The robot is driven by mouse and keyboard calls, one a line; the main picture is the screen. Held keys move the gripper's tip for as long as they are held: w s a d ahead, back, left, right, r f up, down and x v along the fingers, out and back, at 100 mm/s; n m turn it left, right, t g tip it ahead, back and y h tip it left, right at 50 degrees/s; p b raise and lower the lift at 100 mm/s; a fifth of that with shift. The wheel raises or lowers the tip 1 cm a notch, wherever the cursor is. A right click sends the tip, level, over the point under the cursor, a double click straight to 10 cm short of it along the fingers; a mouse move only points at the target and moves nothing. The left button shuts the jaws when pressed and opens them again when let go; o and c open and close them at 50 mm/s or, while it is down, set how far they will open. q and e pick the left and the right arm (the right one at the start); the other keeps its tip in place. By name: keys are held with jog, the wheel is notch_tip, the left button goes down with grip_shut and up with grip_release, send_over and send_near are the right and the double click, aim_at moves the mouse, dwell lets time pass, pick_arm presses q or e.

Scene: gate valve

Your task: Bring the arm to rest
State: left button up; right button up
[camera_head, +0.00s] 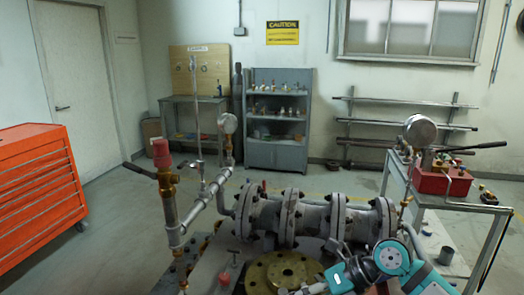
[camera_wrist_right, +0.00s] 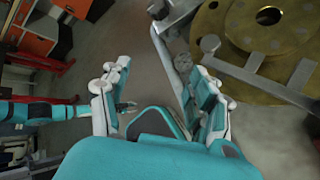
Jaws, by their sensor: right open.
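My right arm, teal and white, comes in at the bottom right of the head view, and its gripper (camera_head: 315,284) is low in front of the flanged pipe. In the right wrist view the gripper (camera_wrist_right: 160,88) is open, its two fingers wide apart with nothing between them. The grey flanged valve pipe (camera_head: 312,221) lies across the middle of the head view. A brass-coloured round flange (camera_head: 270,268) sits in front of it, partly behind my gripper; it also shows at the upper right of the wrist view (camera_wrist_right: 243,32).
A pipe with a red-capped fitting (camera_head: 161,152) stands left of the valve. A metal table (camera_head: 455,203) with a red toolbox (camera_head: 444,180) stands at the right. An orange tool cabinet (camera_head: 38,190) is at the left. Open floor lies between the cabinet and the pipework.

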jog(key=s+a+r+m+t+y, duration=0.2)
jog(key=a+r+m+t+y, duration=0.4)
jog(key=a+r+y, duration=0.4)
jog(key=w+d+f+m+t+h, duration=0.1)
jog(key=d+f+m+t+h, duration=0.1)
jog(key=d+m+t+h, duration=0.75)
jog(key=w+d+f+m+t+h, duration=0.1)
jog(key=w+d+m+t+h, duration=0.15)
jog(key=d+m+h, duration=0.8)
jog(key=s+d+f+m+g, duration=0.2)
jog(key=s+f+m+g, duration=0.3)
jog(key=f+m, duration=0.55)
jog(key=s+f+m+g, duration=0.1)
jog(key=s+f+g, duration=0.55)
jog(key=s, duration=0.55)
jog(key=s+f+m+g, duration=0.2)
jog(key=s+f+g, duration=0.3)
jog(key=s+f, duration=0.45)
notch_tip(320, 180, down, 24)
jog(key=s, duration=0.3)
jog(key=s+d+f+g, duration=0.1)
jog(key=s+d+f, duration=0.1)
jog(key=s+f, duration=1.3)
jog(key=shift+s+d+f+n+g, duration=0.15)
jog(key=shift+d+f+n+g, duration=0.25)
jog(key=shift+f, duration=0.1)
